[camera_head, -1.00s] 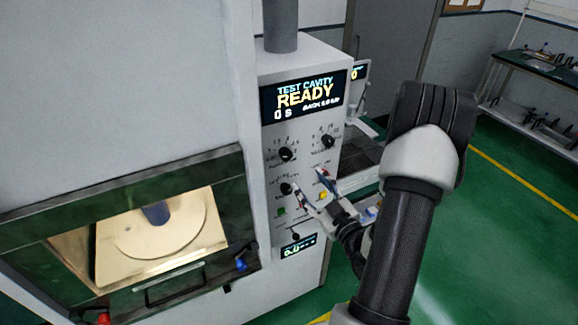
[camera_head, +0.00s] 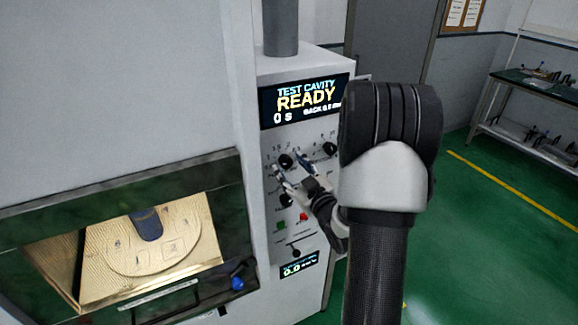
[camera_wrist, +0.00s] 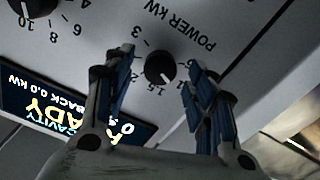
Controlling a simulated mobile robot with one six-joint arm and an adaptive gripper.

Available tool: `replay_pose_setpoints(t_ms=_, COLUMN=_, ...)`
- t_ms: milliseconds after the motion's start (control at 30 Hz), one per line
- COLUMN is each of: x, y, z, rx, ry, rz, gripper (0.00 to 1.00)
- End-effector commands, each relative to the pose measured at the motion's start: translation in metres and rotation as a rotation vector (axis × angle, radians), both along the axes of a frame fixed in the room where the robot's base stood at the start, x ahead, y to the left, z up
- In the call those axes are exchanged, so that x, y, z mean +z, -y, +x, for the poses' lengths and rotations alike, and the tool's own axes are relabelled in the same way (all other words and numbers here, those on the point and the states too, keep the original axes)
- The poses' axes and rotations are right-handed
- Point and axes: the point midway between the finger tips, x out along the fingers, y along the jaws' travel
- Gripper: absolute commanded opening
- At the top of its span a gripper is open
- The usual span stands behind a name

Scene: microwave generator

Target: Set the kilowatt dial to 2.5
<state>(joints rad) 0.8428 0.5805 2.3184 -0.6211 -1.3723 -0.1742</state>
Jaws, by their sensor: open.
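The black kilowatt dial (camera_wrist: 160,68) sits under an upside-down "POWER KW" label in the wrist view, with printed numbers around it. I cannot read its pointer setting for sure. In the head view it is the upper-left dial (camera_head: 286,160) on the white control panel. My gripper (camera_wrist: 158,60) is open, with one blue-padded finger on each side of the dial. I see gaps between the fingers and the dial in the wrist view. In the head view my gripper (camera_head: 291,166) reaches the panel from the lower right.
A second dial (camera_head: 330,149) is right of it and a third dial (camera_head: 285,200) below. A green button (camera_head: 281,226) and red button (camera_head: 304,216) are lower. The display (camera_head: 305,100) above reads "TEST CAVITY READY". The lit cavity (camera_head: 150,250) is at left.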

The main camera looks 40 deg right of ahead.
Motion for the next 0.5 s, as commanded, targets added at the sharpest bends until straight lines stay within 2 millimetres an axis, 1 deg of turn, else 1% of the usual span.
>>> replay_pose_setpoints(t_ms=33, x=0.000, y=0.001, z=0.006, rx=0.001, ry=0.001, rz=0.000, gripper=0.51)
replay_pose_setpoints(t_ms=100, x=0.000, y=0.003, z=0.012, rx=0.001, ry=0.000, rz=0.000, gripper=0.51)
replay_pose_setpoints(t_ms=200, x=-0.001, y=0.004, z=0.017, rx=0.001, ry=0.000, rz=0.000, gripper=0.51)
replay_pose_setpoints(t_ms=500, x=-0.001, y=0.004, z=0.019, rx=0.000, ry=-0.001, rz=0.000, gripper=0.51)
